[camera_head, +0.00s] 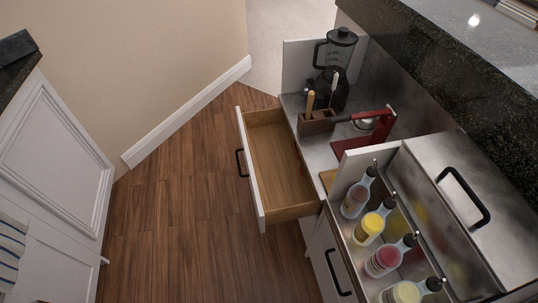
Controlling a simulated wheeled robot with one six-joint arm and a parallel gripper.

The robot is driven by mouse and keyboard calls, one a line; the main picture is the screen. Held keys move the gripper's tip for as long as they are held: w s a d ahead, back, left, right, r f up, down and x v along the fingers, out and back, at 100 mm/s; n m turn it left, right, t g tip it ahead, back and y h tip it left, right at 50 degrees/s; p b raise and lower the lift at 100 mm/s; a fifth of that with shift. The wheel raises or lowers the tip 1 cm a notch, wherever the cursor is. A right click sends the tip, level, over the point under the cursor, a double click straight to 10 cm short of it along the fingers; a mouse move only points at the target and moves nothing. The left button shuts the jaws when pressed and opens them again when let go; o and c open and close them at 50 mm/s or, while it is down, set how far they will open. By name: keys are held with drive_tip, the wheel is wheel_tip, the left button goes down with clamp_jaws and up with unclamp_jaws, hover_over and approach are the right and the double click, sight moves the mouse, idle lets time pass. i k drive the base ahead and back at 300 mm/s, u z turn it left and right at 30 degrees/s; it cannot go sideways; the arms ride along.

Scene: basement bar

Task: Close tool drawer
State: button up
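The tool drawer (276,165) is pulled well out from the counter unit on its left side, over the wood floor. It has a white front (251,171) with a dark bar handle (241,163), wooden sides and a bare wooden bottom; it looks empty. The drawer sits below the steel counter top (314,155) that carries a blender and tools. My gripper is not in view, so its opening and place cannot be told.
A blender (338,50), a wooden tool holder (316,121) and a red press-like tool (366,139) stand on the counter. Several bottles (368,228) sit in a rail at the lower right. A white cabinet (57,165) stands at left. The wood floor (180,215) between is clear.

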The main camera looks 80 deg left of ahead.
sight(280, 193)
drive_tip(key=z, duration=0.05)
drive_tip(key=k, duration=0.15)
drive_tip(key=u, duration=3.4)
drive_tip(key=k, duration=1.7)
drive_tip(key=z, duration=0.55)
drive_tip(key=i, duration=1.7)
drive_tip(key=z, duration=0.05)
